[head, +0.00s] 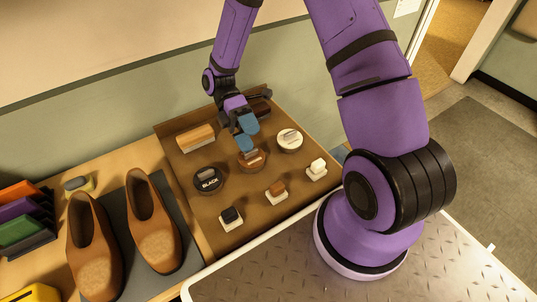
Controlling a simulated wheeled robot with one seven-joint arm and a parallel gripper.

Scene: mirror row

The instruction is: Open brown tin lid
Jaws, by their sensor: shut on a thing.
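The brown tin (254,161) is a low round tin in the middle of the brown tray, upright between the black tin and the white tin. My gripper (246,134), with blue fingertips, is right over the back of the brown tin and shut on its lid. The fingers hide the top grip and the far part of the lid. I cannot see a gap between lid and tin.
The tray (193,228) also holds a black tin (209,182), a white tin (289,141), several small daubers in front and a wooden brush (196,137) behind. Brown shoes (152,232) stand on a grey mat to the left.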

